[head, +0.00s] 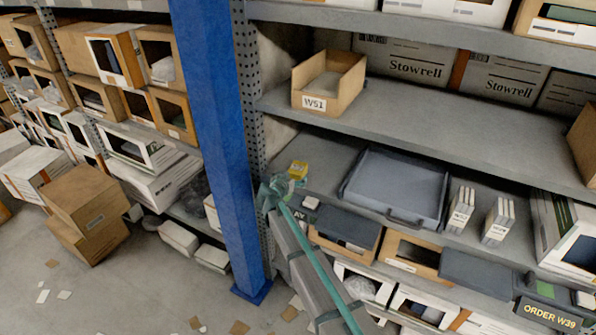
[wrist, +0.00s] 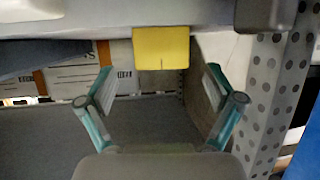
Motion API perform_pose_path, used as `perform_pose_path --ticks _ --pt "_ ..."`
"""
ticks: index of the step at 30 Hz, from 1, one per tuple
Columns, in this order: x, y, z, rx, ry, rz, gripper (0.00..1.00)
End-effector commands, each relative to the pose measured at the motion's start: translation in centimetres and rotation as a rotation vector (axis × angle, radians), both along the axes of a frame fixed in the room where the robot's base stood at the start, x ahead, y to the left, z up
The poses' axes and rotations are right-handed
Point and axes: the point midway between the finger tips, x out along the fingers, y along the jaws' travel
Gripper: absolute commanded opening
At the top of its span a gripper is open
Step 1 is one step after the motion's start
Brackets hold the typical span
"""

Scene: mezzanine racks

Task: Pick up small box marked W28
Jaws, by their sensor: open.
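A small yellow box (head: 298,170) stands on the shelf right of the blue upright. No marking is readable on it, so I cannot tell if it is W28. My gripper (head: 274,190) is just left of and in front of it in the head view. In the wrist view, the yellow box (wrist: 161,47) lies ahead between the two teal fingers (wrist: 163,90), with clear gaps on both sides. The gripper is open and empty.
A grey tray (head: 395,187) lies right of the yellow box on the same shelf. An open bin marked W51 (head: 328,83) stands on the shelf above. A blue upright (head: 222,150) and perforated post (wrist: 273,85) are close to the gripper. Boxes and scraps litter the floor.

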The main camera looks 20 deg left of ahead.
Motion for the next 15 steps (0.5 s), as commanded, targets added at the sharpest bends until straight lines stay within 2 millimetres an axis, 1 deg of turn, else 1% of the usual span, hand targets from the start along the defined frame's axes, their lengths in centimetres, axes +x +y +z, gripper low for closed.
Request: perform_pose_path --ticks 1,3,10,15 --pt "1.0 0.2 -0.1 -0.002 0.000 -0.001 0.92" --pt "1.7 0.2 -0.5 -0.001 0.000 -0.001 0.92" --pt "2.7 0.2 -0.8 0.000 0.001 0.000 0.92" --pt "4.6 0.5 -1.1 -0.001 0.001 0.000 0.92"
